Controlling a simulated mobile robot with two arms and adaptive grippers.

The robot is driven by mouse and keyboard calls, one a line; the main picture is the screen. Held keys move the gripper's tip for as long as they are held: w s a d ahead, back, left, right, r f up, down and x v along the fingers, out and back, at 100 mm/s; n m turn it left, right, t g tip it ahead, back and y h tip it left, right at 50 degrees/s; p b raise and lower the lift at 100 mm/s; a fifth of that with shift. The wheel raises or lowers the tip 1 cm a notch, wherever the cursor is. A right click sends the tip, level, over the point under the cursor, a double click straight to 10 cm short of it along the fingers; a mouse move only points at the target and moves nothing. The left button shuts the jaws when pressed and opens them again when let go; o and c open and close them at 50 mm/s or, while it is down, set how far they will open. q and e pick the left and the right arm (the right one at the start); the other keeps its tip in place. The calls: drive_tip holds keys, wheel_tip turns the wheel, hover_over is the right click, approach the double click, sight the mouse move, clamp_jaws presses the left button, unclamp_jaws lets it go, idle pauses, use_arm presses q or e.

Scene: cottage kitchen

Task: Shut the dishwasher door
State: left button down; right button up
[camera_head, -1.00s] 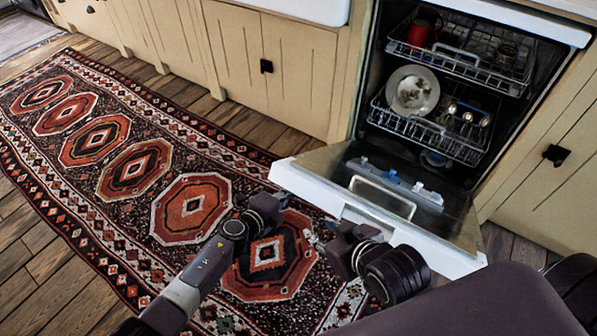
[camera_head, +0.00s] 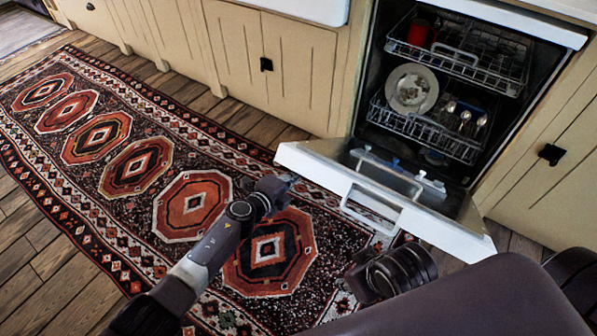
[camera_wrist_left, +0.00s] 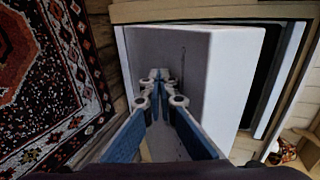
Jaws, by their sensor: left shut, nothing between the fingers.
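The dishwasher door (camera_head: 325,165) is partly open. It slopes out from the dishwasher (camera_head: 440,95), with its handle (camera_head: 370,208) on the white front edge. In the left wrist view the door (camera_wrist_left: 225,85) appears as a large pale panel. My left gripper (camera_head: 287,180) is beside the outer side of the door near its left corner. Its fingers (camera_wrist_left: 158,78) are shut and empty in front of the panel; I cannot tell whether they touch it. My right gripper (camera_head: 352,282) is low in front of the door, apart from it, its fingers too dark to read.
The upper rack (camera_head: 460,65) with a red mug (camera_head: 418,32) and the lower rack (camera_head: 425,128) with a plate (camera_head: 411,90) are inside the dishwasher. Cream cabinets (camera_head: 300,75) stand either side. A patterned rug (camera_head: 150,160) covers the floor at left.

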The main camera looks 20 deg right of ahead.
use_arm(q)
drive_tip(key=shift+d+r, duration=0.2)
drive_tip(key=shift+r, duration=0.05)
drive_tip(key=shift+h, duration=0.3)
drive_tip(key=w+d+r, duration=0.1)
drive_tip(key=d+r, duration=0.1)
drive_tip(key=w+d+r, duration=0.2)
drive_tip(key=r, duration=0.1)
drive_tip(key=w+d+r, duration=0.2)
drive_tip(key=shift+w+d+r, duration=0.1)
drive_tip(key=shift+d+r, duration=0.25)
use_arm(e)
drive_tip(key=shift+r, duration=0.1)
